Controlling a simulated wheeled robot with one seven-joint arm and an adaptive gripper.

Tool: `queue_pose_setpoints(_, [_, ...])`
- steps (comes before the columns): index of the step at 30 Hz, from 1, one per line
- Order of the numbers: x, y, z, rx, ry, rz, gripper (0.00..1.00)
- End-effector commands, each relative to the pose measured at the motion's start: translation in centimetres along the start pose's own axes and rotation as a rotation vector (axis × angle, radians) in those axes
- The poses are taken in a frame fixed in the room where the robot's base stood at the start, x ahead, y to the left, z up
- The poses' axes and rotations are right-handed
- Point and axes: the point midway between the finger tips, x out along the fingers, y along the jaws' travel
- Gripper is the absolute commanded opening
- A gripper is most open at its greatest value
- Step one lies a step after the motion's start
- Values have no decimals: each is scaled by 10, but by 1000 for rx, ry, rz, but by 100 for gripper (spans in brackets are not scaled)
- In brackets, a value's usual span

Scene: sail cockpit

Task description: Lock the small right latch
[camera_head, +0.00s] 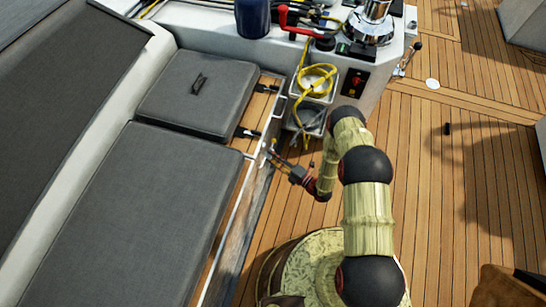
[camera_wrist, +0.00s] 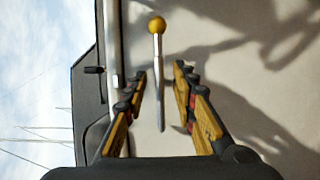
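A thin metal lever with a yellow ball end (camera_wrist: 157,25) shows in the wrist view, against a pale surface. It may be the small right latch; no label shows. My gripper (camera_wrist: 160,72) is open, with one finger on each side of the lever's rod. The rod appears apart from both fingers, and its lower end is close to the gripper body. The lever is too small to tell apart there.
Grey cushions (camera_head: 165,215) cover the bench at left. Bins with a yellow rope (camera_head: 316,80) and a grey rope (camera_head: 307,117) hang just above my gripper. A console with a red handle (camera_head: 283,16) stands at the back. The wooden deck (camera_head: 460,190) at right is mostly clear.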

Motion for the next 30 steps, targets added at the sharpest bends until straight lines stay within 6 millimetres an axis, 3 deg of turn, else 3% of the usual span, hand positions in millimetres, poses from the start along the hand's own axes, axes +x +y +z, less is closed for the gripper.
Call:
queue_pose_setpoints(9, [2,0,0,0,0,0,27])
queue_pose_setpoints(23, [2,0,0,0,0,0,1])
queue_pose_setpoints(30, [2,0,0,0,0,-1,0])
